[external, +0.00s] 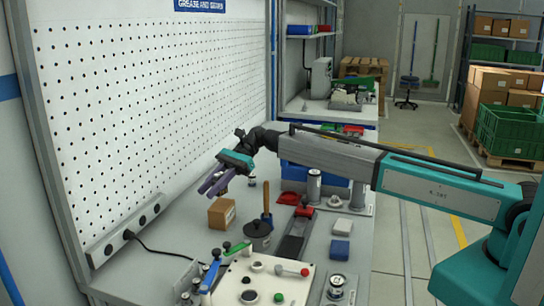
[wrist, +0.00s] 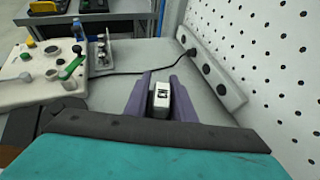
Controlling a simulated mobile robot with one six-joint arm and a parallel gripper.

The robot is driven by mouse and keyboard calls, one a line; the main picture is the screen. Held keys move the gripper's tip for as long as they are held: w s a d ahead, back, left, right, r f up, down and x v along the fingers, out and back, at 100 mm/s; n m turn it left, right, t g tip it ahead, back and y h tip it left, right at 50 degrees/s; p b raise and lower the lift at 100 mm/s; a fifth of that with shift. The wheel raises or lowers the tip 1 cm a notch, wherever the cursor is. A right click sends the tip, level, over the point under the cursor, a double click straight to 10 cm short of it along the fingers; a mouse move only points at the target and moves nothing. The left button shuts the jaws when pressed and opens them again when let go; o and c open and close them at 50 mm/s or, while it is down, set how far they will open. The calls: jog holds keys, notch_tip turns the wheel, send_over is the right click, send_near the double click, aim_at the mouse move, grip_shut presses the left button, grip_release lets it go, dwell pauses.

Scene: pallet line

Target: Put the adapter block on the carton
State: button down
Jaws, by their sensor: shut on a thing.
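My gripper (external: 214,184) has purple fingers and hangs above the bench, just up and left of the carton in the external view. In the wrist view my gripper (wrist: 162,98) is shut on a small white block with a dark marking, which I take as the adapter block (wrist: 160,103). The block is hard to make out in the external view. The brown carton (external: 220,214) stands on the bench below the gripper.
A power strip (external: 124,230) with a black cable runs along the white pegboard (external: 150,90) at left. A white control panel (external: 258,280), a dark pot (external: 259,236) and a wooden-handled tool (external: 267,203) are near the carton. Bare bench lies left of the carton.

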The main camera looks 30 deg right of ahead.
aim_at(213, 209)
jog(key=shift+f, duration=0.1)
jog(key=shift+f+p, duration=0.4)
jog(key=shift+f, duration=1.4)
jog(key=c, duration=1.5)
grip_release()
jog(key=shift+f, duration=0.1)
jog(key=shift+b+v, duration=0.9)
jog(key=shift+v, duration=2.95)
jog(key=shift+s, duration=0.1)
